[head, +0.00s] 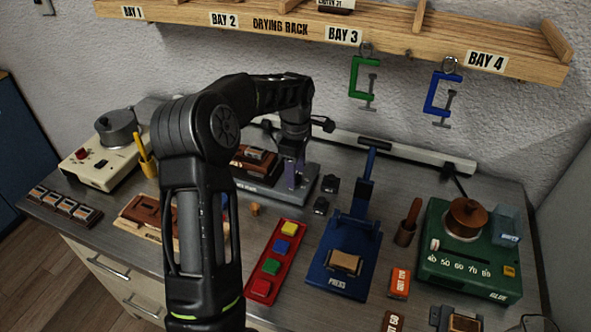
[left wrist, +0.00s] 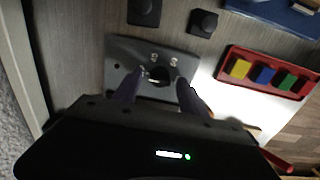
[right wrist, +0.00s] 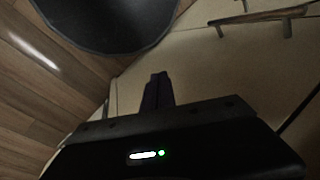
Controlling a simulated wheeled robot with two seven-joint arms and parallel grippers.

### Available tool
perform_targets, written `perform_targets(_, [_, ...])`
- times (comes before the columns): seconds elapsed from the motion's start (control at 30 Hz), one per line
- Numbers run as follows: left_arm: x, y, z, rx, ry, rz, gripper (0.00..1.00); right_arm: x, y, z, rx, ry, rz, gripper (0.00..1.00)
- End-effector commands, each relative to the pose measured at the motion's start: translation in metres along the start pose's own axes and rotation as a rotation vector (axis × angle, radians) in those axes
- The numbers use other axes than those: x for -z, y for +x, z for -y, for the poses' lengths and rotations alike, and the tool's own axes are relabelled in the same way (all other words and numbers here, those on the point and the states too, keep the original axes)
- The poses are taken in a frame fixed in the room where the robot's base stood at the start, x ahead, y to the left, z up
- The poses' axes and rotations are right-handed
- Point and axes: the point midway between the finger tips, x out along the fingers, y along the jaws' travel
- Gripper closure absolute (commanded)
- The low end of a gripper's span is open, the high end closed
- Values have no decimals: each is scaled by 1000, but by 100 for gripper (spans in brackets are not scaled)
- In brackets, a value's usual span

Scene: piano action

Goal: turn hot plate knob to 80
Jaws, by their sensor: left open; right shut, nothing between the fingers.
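The green hot plate (head: 430,268), marked GLUE, stands at the right of the bench with a copper pot (head: 466,218) on top. Its front carries a scale from 40 to 80. A small pale knob or slider (head: 435,244) shows above the 40 end; its exact setting is too small to tell. My left gripper (head: 294,182) is open over the right end of a grey fixture, well left of the hot plate. In the left wrist view its fingers (left wrist: 158,82) stand either side of a dark round part. My right gripper (right wrist: 157,92) is shut and empty, low beside pale drawer fronts.
The grey fixture (left wrist: 185,60) holds a brown block at its left end. A blue press (head: 342,258) and a red tray (head: 272,270) of coloured blocks lie between it and the hot plate. A wooden rack (head: 290,32) with hanging clamps is above. A cream device (head: 98,168) is far left.

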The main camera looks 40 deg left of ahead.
Motion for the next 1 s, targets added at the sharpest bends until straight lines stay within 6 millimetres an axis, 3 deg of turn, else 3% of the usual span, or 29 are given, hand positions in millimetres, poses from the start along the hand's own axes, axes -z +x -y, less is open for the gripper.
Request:
perform_targets(0.13, [0,0,0,0,0,0,52,0,0,0,0,0,0,100])
perform_targets(0.7, [0,0,0,-1,-1,0,99,0,0,0,0,0,0,100])
perform_targets(1.0, [0,-1,0,-1,1,0,100,0,0,0,0,0,0,100])
